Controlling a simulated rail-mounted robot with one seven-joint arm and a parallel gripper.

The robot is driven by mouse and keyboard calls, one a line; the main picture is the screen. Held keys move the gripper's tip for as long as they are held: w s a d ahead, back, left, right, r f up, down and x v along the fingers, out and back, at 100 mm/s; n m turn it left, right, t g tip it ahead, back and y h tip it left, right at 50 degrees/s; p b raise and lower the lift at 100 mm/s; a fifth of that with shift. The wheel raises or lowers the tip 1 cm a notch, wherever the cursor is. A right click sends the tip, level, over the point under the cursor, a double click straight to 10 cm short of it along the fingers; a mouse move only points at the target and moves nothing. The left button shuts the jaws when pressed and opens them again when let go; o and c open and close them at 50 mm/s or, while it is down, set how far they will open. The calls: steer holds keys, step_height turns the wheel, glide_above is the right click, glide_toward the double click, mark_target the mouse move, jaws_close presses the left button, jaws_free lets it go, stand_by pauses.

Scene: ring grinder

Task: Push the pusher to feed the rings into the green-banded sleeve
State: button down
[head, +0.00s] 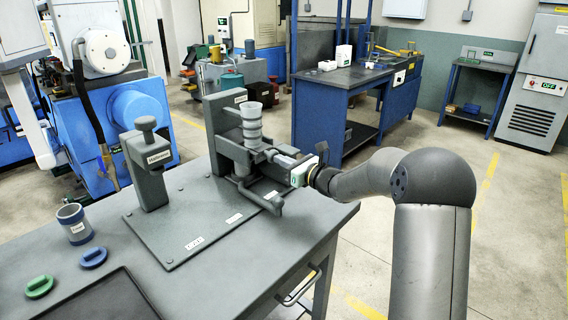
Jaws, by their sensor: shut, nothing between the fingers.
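A ring-grinder fixture (235,132) stands on a grey base plate (185,235) on the table. A column of stacked grey cylindrical pieces (252,128) rises at its front, with a clear-looking cup on top. A dark bent handle (268,204) sticks out low at the fixture's right; I cannot tell whether it is the pusher. My gripper (274,155) is shut and empty, at the column's right side about mid-height; I cannot tell whether it touches. No green band shows clearly on the column, so I cannot pick out the green-banded sleeve.
A labelled grey clamp post (150,165) stands at the plate's left. A dark tray (105,300) lies at the front.

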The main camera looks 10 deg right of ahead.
steer(key=shift+b+v, duration=0.4)
steer(key=shift+v, duration=2.45)
steer(key=shift+s+d, duration=0.1)
steer(key=v, duration=0.4)
steer(key=shift+s+d, duration=0.25)
steer(key=shift+s, duration=0.05)
steer(key=shift+d, duration=0.1)
